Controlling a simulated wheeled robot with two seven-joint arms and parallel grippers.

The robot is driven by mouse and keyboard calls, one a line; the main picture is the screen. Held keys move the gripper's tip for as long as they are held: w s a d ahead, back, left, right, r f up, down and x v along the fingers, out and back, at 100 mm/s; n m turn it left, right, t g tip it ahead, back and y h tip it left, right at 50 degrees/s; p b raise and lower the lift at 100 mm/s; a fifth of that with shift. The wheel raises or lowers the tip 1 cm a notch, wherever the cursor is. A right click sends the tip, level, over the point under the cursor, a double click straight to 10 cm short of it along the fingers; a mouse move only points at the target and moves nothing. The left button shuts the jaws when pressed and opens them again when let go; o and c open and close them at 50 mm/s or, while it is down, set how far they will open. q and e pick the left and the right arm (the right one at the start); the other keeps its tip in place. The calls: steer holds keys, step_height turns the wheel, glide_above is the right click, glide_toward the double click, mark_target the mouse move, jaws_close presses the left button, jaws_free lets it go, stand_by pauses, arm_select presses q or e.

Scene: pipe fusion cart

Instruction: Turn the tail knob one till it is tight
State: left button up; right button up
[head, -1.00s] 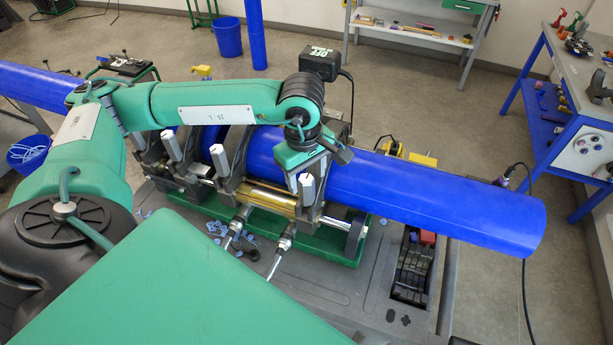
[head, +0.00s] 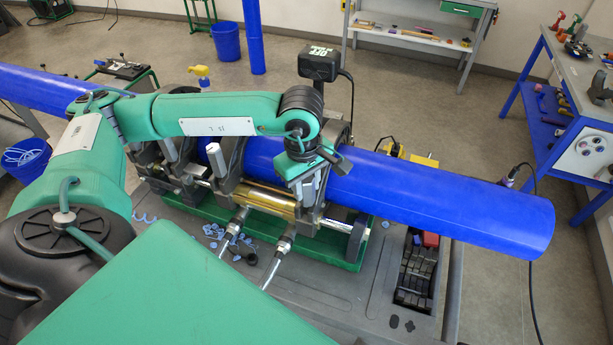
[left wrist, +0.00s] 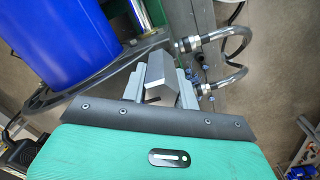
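A grey clamp knob (head: 309,186) stands on the front of the rightmost clamp, around the blue pipe; I take it as tail knob one. My left gripper (head: 303,176) reaches down to it from above. In the left wrist view the knob (left wrist: 161,78) sits between the two grey fingers of my left gripper (left wrist: 161,88). It fills the gap, and the fingers look shut on it. Its lower end is partly hidden. How tight it is does not show. My right gripper is not in view.
The blue pipe (head: 440,200) runs through the clamps and sticks out to the right. More clamp knobs (head: 222,164) stand to the left. Hydraulic hose fittings (head: 284,247) lie in front, with blue shavings on the cart. A tool bin (head: 415,270) is at right.

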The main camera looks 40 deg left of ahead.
arm_select(q)
steer(key=shift+f+m+b, duration=0.2)
steer(key=shift+m+b, duration=0.1)
steer(key=shift+b, duration=0.2)
steer(key=shift+f+m+b, duration=0.1)
steer(key=shift+m+b, duration=0.6)
steer(key=shift+b, duration=0.25)
steer(key=shift+d+m+b, duration=0.1)
steer(key=shift+m+b, duration=0.3)
steer(key=shift+r, duration=0.3)
